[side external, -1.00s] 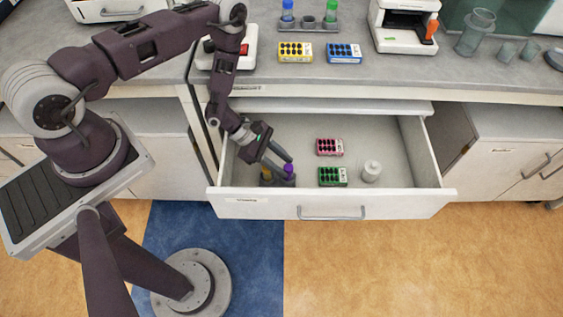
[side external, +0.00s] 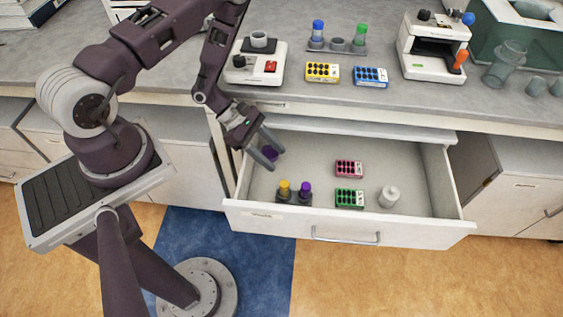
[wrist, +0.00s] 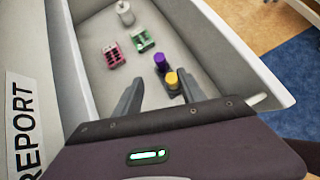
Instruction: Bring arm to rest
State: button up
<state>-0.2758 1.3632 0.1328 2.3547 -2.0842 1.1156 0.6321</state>
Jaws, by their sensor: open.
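My gripper (side external: 269,146) is open and empty above the left back part of the open drawer (side external: 346,235). In the wrist view its two fingers (wrist: 160,92) stand apart with nothing between them at the tips. A rack (side external: 294,199) in the drawer's front left holds a yellow-capped tube (side external: 284,188) and a purple-capped tube (side external: 305,187).
The drawer also holds a pink box (side external: 348,169), a green box (side external: 349,198) and a white bottle (side external: 389,196). On the counter are a white device with a red button (side external: 254,64), yellow (side external: 322,72) and blue (side external: 370,77) boxes, a tube rack (side external: 337,46) and a white machine (side external: 433,47).

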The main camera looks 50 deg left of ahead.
jog(key=w+d+r+m+g+h, duration=0.1)
jog(key=d+r+m+h, duration=0.1)
jog(key=d+r, duration=0.35)
jog(key=d+r+m+g+h, duration=0.1)
jog(key=d+r+m, duration=0.1)
jog(key=r, duration=0.7)
jog(key=w+d+r+m+g+h, duration=0.1)
jog(key=d+r+m+h, duration=0.15)
jog(key=r, duration=0.45)
jog(key=s+r+m+g+y, duration=0.2)
jog(key=s+r+m+y, duration=0.5)
jog(key=s+r+m, duration=0.65)
jog(key=s+a+r+m+t+y, duration=0.3)
jog(key=s+a+r+t+y, duration=0.2)
jog(key=a, duration=0.3)
jog(key=shift+t+y, duration=0.7)
jog(key=shift+y, duration=0.05)
